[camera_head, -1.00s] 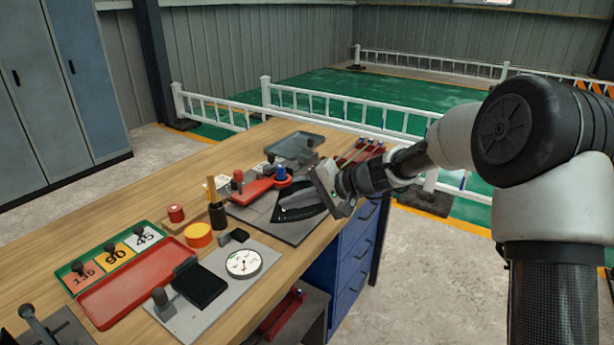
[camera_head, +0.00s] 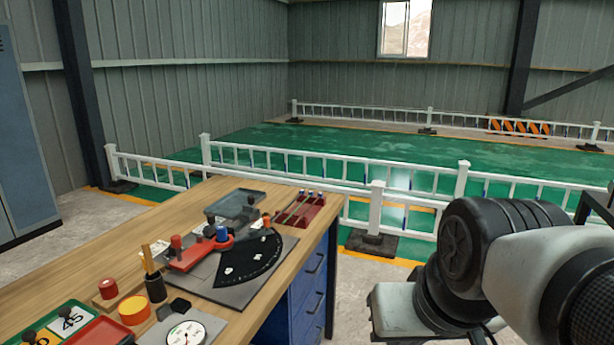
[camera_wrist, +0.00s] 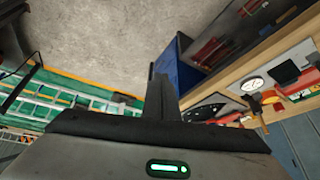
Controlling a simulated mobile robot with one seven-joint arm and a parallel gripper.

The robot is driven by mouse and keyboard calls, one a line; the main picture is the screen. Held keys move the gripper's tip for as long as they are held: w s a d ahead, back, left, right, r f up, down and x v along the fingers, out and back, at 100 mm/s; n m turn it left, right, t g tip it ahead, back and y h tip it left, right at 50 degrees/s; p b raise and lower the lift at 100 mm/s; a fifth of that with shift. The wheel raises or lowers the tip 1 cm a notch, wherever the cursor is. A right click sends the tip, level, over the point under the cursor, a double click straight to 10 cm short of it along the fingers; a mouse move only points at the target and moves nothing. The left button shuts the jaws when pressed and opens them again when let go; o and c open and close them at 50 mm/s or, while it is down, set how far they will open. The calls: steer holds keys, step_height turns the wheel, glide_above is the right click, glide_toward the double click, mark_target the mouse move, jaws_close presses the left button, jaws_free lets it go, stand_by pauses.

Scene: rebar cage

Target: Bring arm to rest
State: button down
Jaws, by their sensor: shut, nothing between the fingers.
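My arm (camera_head: 480,255) is folded at the lower right of the head view, to the right of the workbench and clear of it. Its end is hidden or out of frame there. In the wrist view my gripper (camera_wrist: 163,98) shows as dark fingers pressed together with nothing between them. Past the fingertips lies bare grey floor, with the bench edge at the right.
The wooden workbench (camera_head: 120,245) carries a red bending tool (camera_head: 195,252), a black fan-shaped scale (camera_head: 250,262), a yellow tape roll (camera_head: 133,311) and a white dial (camera_head: 186,334). Blue drawers (camera_head: 308,290) are below. A white railing (camera_head: 320,165) runs behind.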

step_height(320, 180, up, 19)
steer(key=s+d+p, duration=0.1)
steer(key=p, duration=1.7)
steer(key=shift+s+d+f+p, duration=0.2)
steer(key=shift+s+d+p, duration=0.05)
steer(key=shift+p, duration=0.15)
